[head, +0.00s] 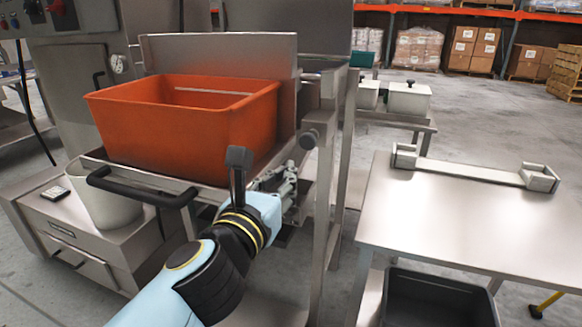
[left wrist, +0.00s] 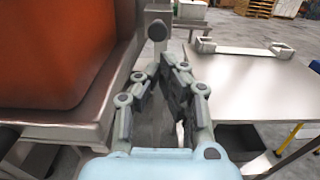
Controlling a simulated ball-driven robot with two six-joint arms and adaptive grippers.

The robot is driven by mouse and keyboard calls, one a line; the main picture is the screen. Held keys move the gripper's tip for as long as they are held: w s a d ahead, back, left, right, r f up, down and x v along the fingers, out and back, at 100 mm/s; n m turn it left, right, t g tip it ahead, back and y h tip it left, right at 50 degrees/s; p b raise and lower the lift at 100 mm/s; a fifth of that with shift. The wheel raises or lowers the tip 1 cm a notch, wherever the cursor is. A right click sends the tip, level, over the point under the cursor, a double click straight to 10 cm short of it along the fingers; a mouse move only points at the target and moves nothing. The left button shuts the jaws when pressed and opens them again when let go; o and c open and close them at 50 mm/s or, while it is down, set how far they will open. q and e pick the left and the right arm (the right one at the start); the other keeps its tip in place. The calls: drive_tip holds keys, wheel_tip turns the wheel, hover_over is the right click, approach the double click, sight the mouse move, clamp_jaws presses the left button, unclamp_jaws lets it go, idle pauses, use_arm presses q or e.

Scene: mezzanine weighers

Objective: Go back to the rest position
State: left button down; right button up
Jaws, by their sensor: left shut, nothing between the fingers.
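My left gripper (head: 290,183) is in front of the steel machine frame, just right of the orange bin (head: 190,125). In the left wrist view its fingers (left wrist: 168,62) come together at the tips, with nothing between them. The orange bin stands on the machine's steel shelf, and its side shows large at the left of the left wrist view (left wrist: 55,50). My left arm reaches in from the bottom of the head view. My right gripper is in neither view.
A steel table (head: 470,215) with a raised bracket (head: 475,170) stands at the right. A dark grey bin (head: 440,300) is below it. A black handle (head: 140,188) juts from the machine's front. A white container (head: 103,200) stands at the left. Open floor lies behind the table.

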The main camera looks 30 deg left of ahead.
use_arm(q)
drive_tip(key=shift+v, duration=0.85)
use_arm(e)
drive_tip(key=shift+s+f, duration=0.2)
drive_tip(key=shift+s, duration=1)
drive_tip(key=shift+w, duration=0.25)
